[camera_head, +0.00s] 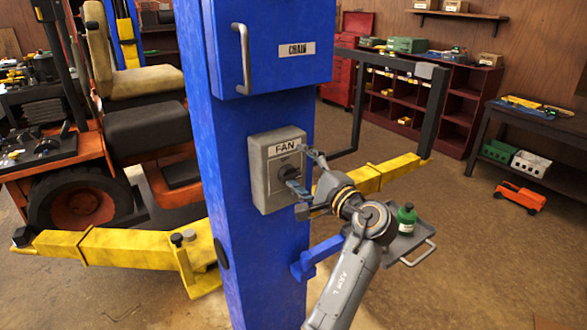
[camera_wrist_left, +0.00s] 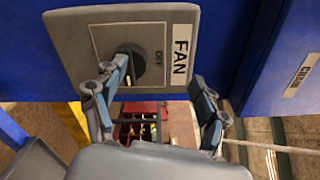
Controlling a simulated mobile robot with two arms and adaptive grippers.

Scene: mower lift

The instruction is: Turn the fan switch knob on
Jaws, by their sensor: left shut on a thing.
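The fan switch (camera_head: 260,190) is a grey box labelled FAN on the blue post. It also shows in the left wrist view (camera_wrist_left: 80,35), turned sideways. The knob's exact angle is partly hidden. My right gripper is not in view.
A blue cabinet marked CHAIN (camera_head: 270,45) with a handle is above the switch. Yellow lift arms (camera_head: 120,248) extend from the post at both sides. A small tray (camera_head: 405,245) with a green bottle (camera_head: 406,218) is beside my left arm. An orange mower (camera_head: 85,200) stands at the left.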

